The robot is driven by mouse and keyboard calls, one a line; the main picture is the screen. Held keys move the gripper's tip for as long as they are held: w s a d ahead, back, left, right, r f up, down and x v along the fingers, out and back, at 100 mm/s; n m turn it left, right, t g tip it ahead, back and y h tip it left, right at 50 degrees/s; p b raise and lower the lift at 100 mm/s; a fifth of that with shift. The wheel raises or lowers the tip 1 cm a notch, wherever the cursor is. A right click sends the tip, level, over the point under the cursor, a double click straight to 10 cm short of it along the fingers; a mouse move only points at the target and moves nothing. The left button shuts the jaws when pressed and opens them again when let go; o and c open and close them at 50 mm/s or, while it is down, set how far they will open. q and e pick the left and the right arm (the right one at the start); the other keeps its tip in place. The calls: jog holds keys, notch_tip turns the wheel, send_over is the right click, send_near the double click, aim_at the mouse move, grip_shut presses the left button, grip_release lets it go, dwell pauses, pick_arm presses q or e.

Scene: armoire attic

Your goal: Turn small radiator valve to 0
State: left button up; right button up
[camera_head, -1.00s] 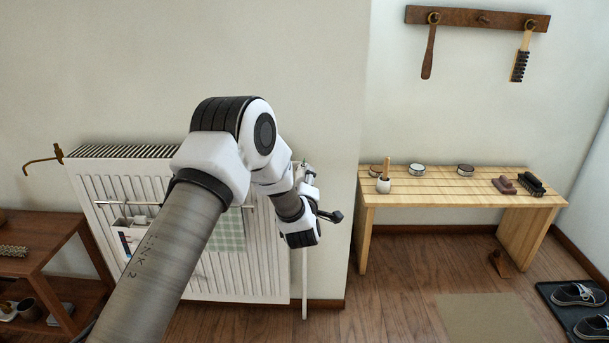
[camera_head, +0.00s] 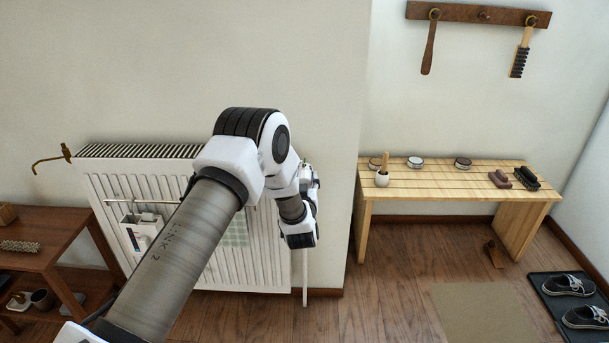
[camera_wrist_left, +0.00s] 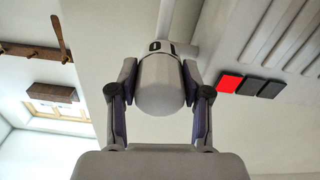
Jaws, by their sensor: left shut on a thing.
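The small radiator valve (camera_wrist_left: 160,88) is a pale rounded knob on a white pipe (camera_wrist_left: 177,22), seen in the left wrist view. Dark digits, 0 and 1, show at its far end. My left gripper (camera_wrist_left: 160,75) is shut on the valve, with one finger on each side of it. In the head view my left arm reaches across the white radiator (camera_head: 265,262) to its right end. There my arm hides the valve and most of the gripper. My right gripper is not in view.
One red square (camera_wrist_left: 230,82) and two dark squares show beside the valve in the wrist view. A wooden bench (camera_head: 440,180) with brushes and tins stands at the right. A brown shelf (camera_head: 45,240) stands at the left. The floor (camera_head: 380,275) between is clear.

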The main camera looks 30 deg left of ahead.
pick_arm(q)
jog(key=shift+m+p, duration=1.1)
jog(key=shift+m, duration=1.2)
jog(key=o, duration=1.2)
jog(key=shift+c, duration=0.2)
jog(key=v, duration=1.2)
jog(key=shift+s+a, duration=0.1)
